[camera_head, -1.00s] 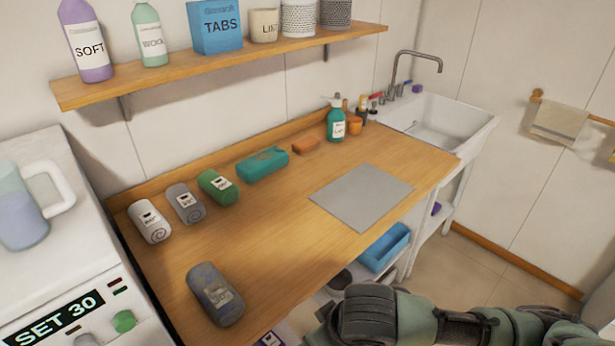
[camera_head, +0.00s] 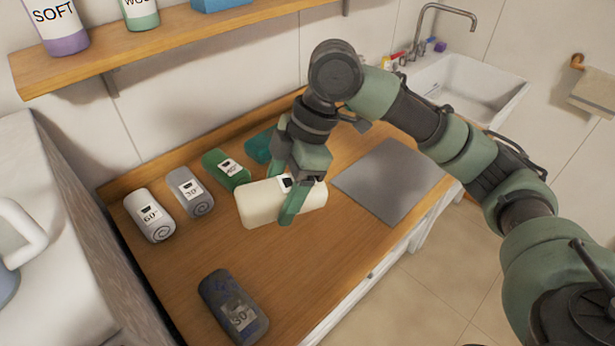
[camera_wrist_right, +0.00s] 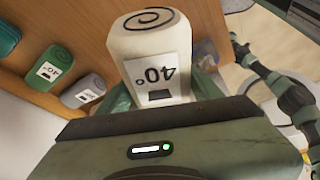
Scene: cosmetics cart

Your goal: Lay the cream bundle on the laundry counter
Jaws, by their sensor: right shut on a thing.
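The cream bundle (camera_head: 255,203) is a rolled cloth with a white tag. My right gripper (camera_head: 293,207) is shut on it near its middle, above the wooden laundry counter (camera_head: 181,257). I cannot tell whether the bundle touches the counter. In the right wrist view the cream bundle (camera_wrist_right: 145,35) fills the grip, its spiral end and a "40°" tag showing.
A dark patterned bundle (camera_head: 231,304) lies at the front. A grey mat (camera_head: 391,180) lies to the right, before the sink (camera_head: 468,89).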

